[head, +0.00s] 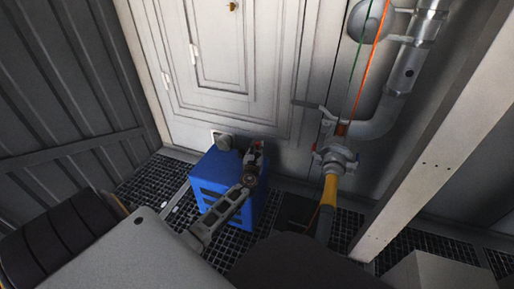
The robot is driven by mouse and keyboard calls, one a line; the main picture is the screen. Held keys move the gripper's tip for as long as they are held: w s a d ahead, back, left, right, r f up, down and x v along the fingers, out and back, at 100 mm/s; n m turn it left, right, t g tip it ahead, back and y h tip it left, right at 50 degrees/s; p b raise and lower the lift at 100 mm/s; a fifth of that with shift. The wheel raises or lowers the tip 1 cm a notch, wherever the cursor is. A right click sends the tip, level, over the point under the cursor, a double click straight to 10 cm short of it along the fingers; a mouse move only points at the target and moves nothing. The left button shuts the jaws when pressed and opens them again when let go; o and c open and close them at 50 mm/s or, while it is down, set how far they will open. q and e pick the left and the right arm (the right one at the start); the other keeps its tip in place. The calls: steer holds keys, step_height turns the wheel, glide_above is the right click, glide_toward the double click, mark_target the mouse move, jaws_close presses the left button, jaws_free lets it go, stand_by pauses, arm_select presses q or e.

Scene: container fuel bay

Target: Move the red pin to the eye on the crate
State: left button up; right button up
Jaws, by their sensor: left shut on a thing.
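The blue crate (207,184) stands on the dark grating against the pale panelled wall. My left gripper (255,158) is over the crate's right part, near its back edge, and is shut on the red pin. Only a small red bit of the pin (261,146) shows at the fingertips; the rest is hidden by the gripper. I cannot make out the eye on the crate. My right gripper is not in view.
A yellow pipe (329,190) with a grey valve (336,158) rises right of the crate. A pale post (437,130) slants farther right. A pale box (437,272) is at the bottom right. Ribbed grey wall (60,95) closes the left side.

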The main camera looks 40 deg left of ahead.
arm_select(q)
steer(key=shift+f, duration=0.35)
steer(key=o, duration=1.1)
steer(key=shift+s, duration=0.1)
steer(key=shift+v, duration=5.9)
